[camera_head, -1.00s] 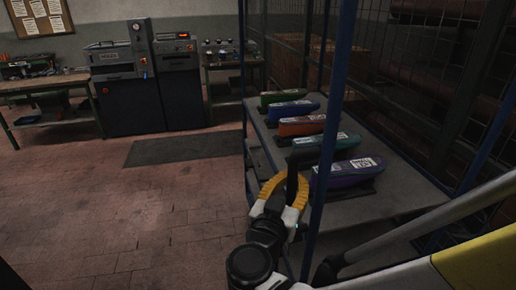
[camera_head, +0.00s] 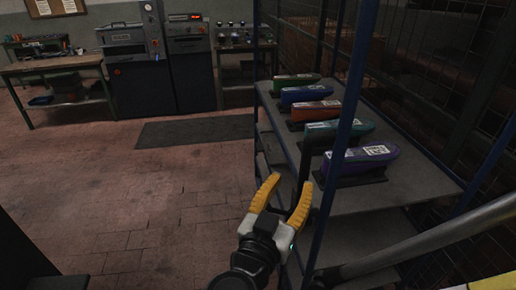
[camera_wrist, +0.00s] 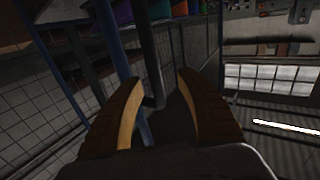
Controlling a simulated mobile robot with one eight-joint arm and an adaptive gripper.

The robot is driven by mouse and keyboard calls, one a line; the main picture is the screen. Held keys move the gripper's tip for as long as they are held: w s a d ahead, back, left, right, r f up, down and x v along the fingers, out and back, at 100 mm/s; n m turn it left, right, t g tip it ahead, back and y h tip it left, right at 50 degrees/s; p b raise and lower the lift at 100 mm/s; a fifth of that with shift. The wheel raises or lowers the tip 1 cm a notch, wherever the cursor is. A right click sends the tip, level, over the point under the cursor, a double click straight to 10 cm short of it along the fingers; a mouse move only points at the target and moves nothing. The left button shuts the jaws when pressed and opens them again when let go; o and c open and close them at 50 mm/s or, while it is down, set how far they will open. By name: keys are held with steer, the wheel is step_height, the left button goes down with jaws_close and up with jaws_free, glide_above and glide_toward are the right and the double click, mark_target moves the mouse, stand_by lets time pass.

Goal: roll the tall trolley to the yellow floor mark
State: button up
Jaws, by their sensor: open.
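The tall trolley has blue posts (camera_head: 343,125) and grey shelves (camera_head: 400,190), and stands right of centre in the head view. A black upright handle (camera_head: 305,165) shows at its near left corner. My gripper (camera_head: 284,196) is open, with yellow fingers pointing up towards the handle. In the wrist view the dark handle (camera_wrist: 150,65) shows between and beyond the spread fingers (camera_wrist: 158,88); nothing is clamped. I cannot tell whether a finger touches the handle or post.
Several coloured shoe forms (camera_head: 310,112) lie on the trolley's upper shelf. Wire mesh (camera_head: 440,90) stands close on the right. A dark press machine (camera_head: 160,65), a workbench (camera_head: 60,68) and a dark mat (camera_head: 195,131) are at the back.

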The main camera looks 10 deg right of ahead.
steer(key=shift+v, duration=1.85)
